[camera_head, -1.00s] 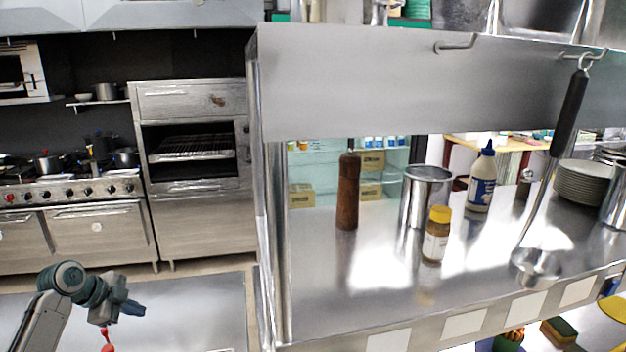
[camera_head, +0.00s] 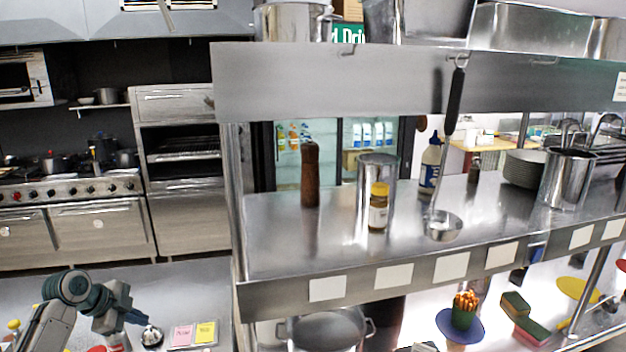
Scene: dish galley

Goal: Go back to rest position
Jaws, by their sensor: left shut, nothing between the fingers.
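My left gripper (camera_head: 138,318) is at the lower left, on a dark green and grey arm that comes in from the bottom left corner. My right gripper is out of view.
A steel pass shelf (camera_head: 280,245) fills the right, holding a pepper mill (camera_head: 310,175), a yellow-capped jar (camera_head: 378,208) and a steel pot (camera_head: 567,180). A ladle (camera_head: 444,225) hangs above it. Pink and yellow cards (camera_head: 194,334) lie right of my gripper.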

